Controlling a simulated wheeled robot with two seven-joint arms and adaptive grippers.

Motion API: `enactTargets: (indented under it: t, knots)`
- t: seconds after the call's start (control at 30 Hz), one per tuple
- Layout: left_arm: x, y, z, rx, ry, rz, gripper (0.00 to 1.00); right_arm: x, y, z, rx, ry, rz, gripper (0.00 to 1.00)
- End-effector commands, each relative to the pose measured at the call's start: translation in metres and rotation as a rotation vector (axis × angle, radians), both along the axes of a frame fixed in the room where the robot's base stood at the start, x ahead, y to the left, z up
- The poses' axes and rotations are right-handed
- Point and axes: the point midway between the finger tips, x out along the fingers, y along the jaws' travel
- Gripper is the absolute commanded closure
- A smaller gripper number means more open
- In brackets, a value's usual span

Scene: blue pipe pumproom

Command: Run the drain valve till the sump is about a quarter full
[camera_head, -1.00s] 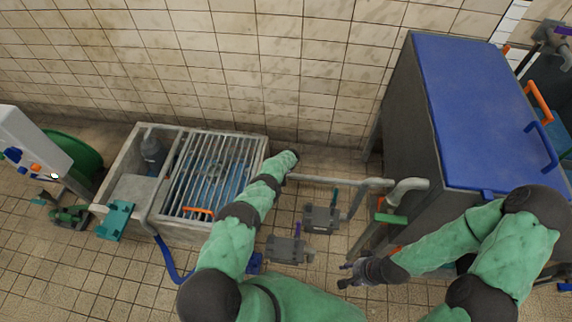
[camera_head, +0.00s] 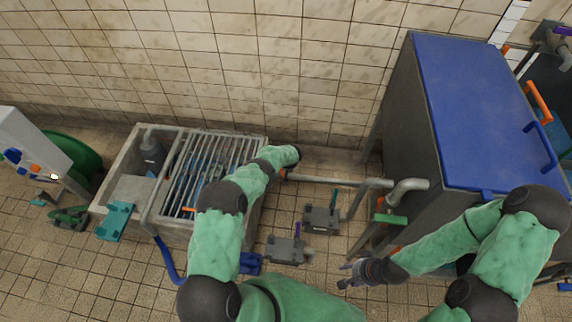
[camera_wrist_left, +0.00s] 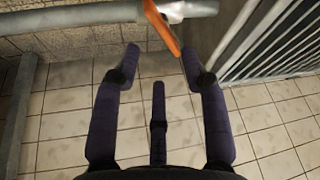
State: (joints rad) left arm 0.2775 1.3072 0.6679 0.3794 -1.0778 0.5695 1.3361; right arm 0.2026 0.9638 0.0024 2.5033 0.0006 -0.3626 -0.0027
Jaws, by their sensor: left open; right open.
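The sump (camera_head: 120,185) is a concrete basin at left, partly under a metal grate (camera_head: 205,165); something blue shows beneath the bars, and its level cannot be read. A grey pipe (camera_head: 330,181) runs from the sump's right side towards the tank. An orange lever (camera_head: 284,174) sits on it by the sump, probably the drain valve's. My left gripper (camera_wrist_left: 162,55) is open and empty; in the wrist view the lever (camera_wrist_left: 161,25) lies just beyond its fingertips, nearer the right one. In the head view my wrist hides that gripper. My right gripper (camera_head: 350,273) is open and empty above the floor.
A grey tank with a blue lid (camera_head: 470,110) stands at right. A green handle (camera_head: 390,218) sits on the pipework beside it. Grey blocks (camera_head: 321,219) lie on the floor between tank and sump. A control panel (camera_head: 32,145) stands at far left.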

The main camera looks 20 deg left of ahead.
Motion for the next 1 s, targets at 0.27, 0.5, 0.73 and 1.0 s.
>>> enactTargets:
  t: [0.27, 0.5, 0.73, 1.0]
  knots:
    - [-0.007, -0.006, 0.025, 0.001, 0.0, -0.001, 0.56, 0.0, 0.0, 0.0, 0.0, 0.0, 0.0, 0.56]
    - [-0.011, -0.011, 0.038, 0.0, 0.0, -0.001, 0.56, 0.0, 0.0, 0.0, 0.0, 0.0, 0.0, 0.56]
    - [-0.013, -0.012, 0.041, 0.001, 0.001, -0.001, 0.56, 0.0, 0.0, 0.0, 0.0, 0.0, 0.0, 0.56]
    - [-0.014, -0.011, 0.039, -0.004, 0.002, -0.003, 0.82, 0.0, 0.0, 0.001, 0.0, 0.0, 0.0, 0.56]
